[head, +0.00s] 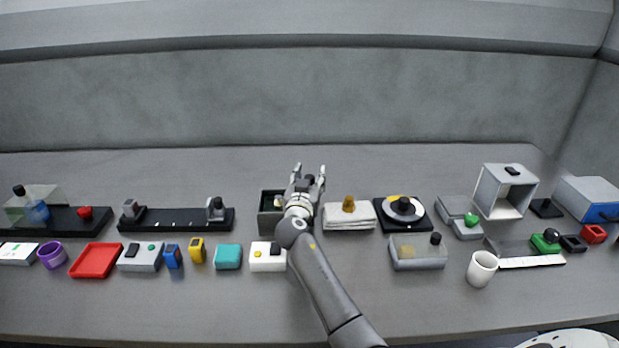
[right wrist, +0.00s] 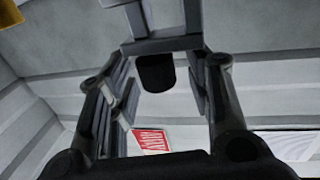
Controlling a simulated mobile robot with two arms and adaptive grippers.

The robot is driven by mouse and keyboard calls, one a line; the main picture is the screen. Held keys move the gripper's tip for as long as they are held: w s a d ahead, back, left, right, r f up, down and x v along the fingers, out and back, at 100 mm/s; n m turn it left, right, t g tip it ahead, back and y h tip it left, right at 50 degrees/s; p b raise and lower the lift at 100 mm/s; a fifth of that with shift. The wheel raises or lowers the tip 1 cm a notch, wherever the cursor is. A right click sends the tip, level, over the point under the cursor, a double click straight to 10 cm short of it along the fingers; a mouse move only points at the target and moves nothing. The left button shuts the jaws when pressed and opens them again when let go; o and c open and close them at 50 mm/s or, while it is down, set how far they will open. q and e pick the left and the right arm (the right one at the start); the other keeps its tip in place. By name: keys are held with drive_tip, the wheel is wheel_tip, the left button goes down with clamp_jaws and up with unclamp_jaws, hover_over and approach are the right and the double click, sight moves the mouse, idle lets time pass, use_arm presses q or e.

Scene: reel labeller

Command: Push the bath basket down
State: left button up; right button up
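The bath is likely the dark green open-topped box (head: 266,222) at the middle of the table in the head view. Something pale shows inside it. My right arm covers its right part, so how high the basket sits is hidden. My right gripper (head: 310,168) is above and at the back of this box, its two fingers spread apart. A dark knob-like piece (right wrist: 156,73) shows between the fingers in the right wrist view, below a grey frame (right wrist: 160,45). I cannot tell whether the fingers touch it. My left gripper is not in view.
A folded white cloth (head: 349,217) with a tan knob lies right of the box, then a black turntable (head: 403,213). A black rail (head: 176,220) lies to the left. A white button box (head: 267,257) stands in front. The table behind is clear.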

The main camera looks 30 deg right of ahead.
drive_tip(key=v, duration=1.2)
